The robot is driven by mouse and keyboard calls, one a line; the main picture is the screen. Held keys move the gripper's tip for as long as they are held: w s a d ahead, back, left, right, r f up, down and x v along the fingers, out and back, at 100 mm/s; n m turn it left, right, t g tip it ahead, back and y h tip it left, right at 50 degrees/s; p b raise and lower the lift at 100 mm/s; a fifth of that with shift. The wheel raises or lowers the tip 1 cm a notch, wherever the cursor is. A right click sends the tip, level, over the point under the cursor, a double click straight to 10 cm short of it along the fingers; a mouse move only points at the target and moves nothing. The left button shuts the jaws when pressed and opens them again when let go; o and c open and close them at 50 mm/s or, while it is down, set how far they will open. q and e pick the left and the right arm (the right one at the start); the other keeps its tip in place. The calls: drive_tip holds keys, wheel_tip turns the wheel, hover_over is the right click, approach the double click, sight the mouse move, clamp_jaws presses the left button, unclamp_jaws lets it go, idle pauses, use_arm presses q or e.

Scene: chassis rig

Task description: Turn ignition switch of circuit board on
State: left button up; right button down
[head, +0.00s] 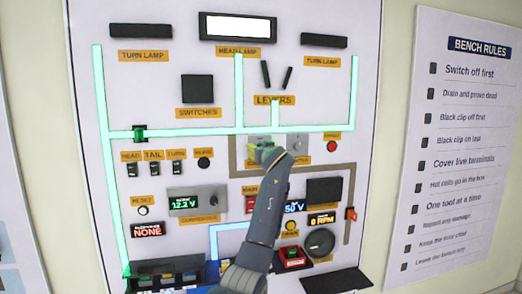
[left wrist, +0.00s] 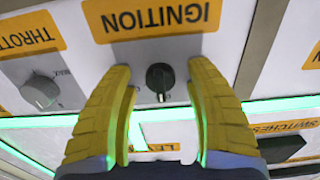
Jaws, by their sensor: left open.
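The ignition switch (left wrist: 160,78) is a small round black knob with a pale pointer mark, on a white panel beside the orange IGNITION label (left wrist: 150,17). In the left wrist view, which shows the panel upside down, it sits between the two yellow fingers of my left gripper (left wrist: 159,70). The fingers are open, with a visible gap on each side of the knob. In the head view my left gripper (head: 266,151) is at the middle of the board (head: 215,85) and hides the knob. My right gripper is not in view.
The grey throttle knob (left wrist: 40,90) is beside the ignition switch. Levers (head: 277,75) stand above and a red button (head: 333,146) is to the right. A green fuse-like part (head: 140,133) sits on the glowing green lines. The head lamp (head: 238,27) is lit white.

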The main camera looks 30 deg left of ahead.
use_arm(q)
drive_tip(key=shift+c, duration=0.5)
clamp_jaws()
drive_tip(key=shift+m, duration=0.3)
drive_tip(key=m, duration=0.5)
drive_tip(key=shift+m, duration=0.3)
drive_tip(key=m, duration=0.5)
drive_tip(key=shift+m, duration=0.4)
